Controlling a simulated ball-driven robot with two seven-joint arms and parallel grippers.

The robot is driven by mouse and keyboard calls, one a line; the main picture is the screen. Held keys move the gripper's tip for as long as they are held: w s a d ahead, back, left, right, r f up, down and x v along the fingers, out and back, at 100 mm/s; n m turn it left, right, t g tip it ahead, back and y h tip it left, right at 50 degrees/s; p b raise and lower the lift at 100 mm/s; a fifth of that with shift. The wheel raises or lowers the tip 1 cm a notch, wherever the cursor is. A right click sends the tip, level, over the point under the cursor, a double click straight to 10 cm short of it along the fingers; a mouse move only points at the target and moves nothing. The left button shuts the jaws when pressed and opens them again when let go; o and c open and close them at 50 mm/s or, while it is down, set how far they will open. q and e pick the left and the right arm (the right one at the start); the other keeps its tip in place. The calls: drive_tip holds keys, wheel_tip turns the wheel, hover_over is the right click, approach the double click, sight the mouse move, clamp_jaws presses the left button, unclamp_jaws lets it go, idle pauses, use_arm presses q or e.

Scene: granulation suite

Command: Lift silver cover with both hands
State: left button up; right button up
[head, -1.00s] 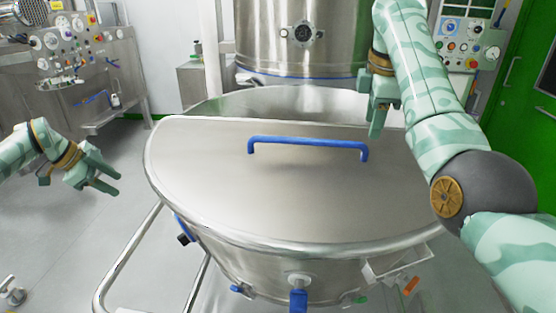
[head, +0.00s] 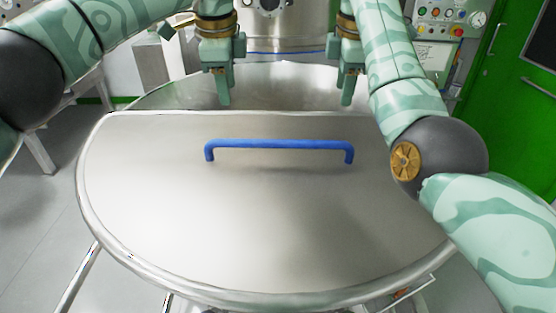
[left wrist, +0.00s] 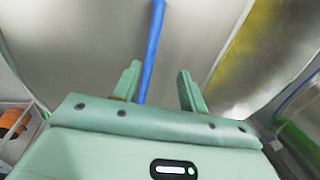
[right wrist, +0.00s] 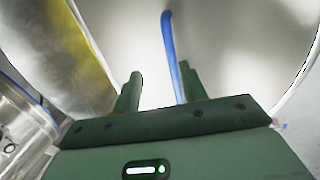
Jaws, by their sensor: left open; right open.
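The silver cover (head: 250,220) is a smooth half-round lid lying flat on the near part of a large steel vessel. A blue bar handle (head: 280,143) stands on it near its straight far edge. My left gripper (head: 231,76) and right gripper (head: 342,76) both point down above the far side, beyond the handle in the head view, apart from it. Both are open and empty. In the left wrist view the handle (left wrist: 152,45) runs up between the finger lines. In the right wrist view the handle (right wrist: 171,50) lies between them, closer to the right finger.
The vessel's uncovered part (head: 180,95) shows behind the lid. A steel column (head: 285,25) stands behind it. A control panel (head: 450,22) and a green door (head: 515,100) are at the right. Grey floor (head: 40,220) is open at the left.

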use_arm(q)
drive_tip(key=s, duration=0.3)
use_arm(e)
drive_tip(key=s, duration=0.3)
use_arm(q)
approach(236, 142)
use_arm(e)
approach(335, 141)
use_arm(q)
drive_tip(key=x, duration=1.1)
drive_tip(key=shift+w+a, duration=0.15)
drive_tip(key=shift+w, duration=0.2)
use_arm(e)
drive_tip(key=x, duration=1.1)
drive_tip(key=shift+d+f, duration=0.1)
use_arm(q)
drive_tip(key=shift+r, duration=0.1)
clamp_jaws()
use_arm(e)
clamp_jaws()
